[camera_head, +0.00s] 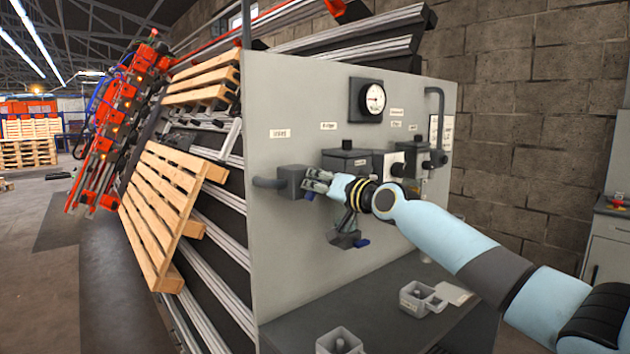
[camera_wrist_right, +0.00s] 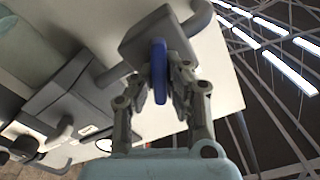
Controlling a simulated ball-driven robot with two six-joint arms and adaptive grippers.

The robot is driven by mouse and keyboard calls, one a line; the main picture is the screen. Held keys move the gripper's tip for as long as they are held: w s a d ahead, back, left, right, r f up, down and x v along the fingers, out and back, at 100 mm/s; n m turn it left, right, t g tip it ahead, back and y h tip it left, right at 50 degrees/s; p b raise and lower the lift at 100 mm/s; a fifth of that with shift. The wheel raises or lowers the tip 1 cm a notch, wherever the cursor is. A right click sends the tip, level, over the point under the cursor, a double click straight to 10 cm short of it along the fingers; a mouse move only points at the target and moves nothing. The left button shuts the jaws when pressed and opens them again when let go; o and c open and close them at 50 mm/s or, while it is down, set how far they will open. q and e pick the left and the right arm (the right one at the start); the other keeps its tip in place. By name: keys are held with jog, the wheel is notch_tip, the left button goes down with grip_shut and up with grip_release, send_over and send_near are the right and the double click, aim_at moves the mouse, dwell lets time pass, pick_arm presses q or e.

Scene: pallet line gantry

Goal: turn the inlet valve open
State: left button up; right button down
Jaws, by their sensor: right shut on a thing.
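The inlet valve is a grey block (camera_head: 291,182) on the left part of the grey panel, with a grey pipe running into its left side. In the right wrist view the valve block (camera_wrist_right: 152,38) carries a blue lever (camera_wrist_right: 159,72). My right gripper (camera_head: 313,184) is at the right side of the block, its fingers around the lever. In the right wrist view the gripper (camera_wrist_right: 160,85) is shut on the blue lever, which lies between its fingers. My left gripper is not in view.
The grey panel (camera_head: 270,100) bears a round gauge (camera_head: 375,98), labels and other dark units right of the inlet valve. A shelf below holds grey boxes (camera_head: 417,299). Wooden pallets (camera_head: 165,210) lean on rails at left. A block wall stands behind.

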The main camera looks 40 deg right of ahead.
jog(key=m, duration=0.3)
jog(key=m+p, duration=0.1)
jog(key=m, duration=0.2)
jog(key=shift+d+f, duration=0.2)
jog(key=m, duration=0.2)
jog(key=m+p, duration=0.1)
jog(key=m, duration=0.2)
jog(key=shift+f+m, duration=0.25)
jog(key=shift+m, duration=0.15)
jog(key=shift+p, duration=0.3)
jog(key=c, duration=1.3)
grip_release()
jog(key=shift+d, duration=0.1)
jog(key=shift+c, duration=0.2)
jog(key=shift+s, duration=0.15)
jog(key=s, duration=0.7)
jog(key=shift+d, duration=0.3)
jog(key=shift+s, duration=0.1)
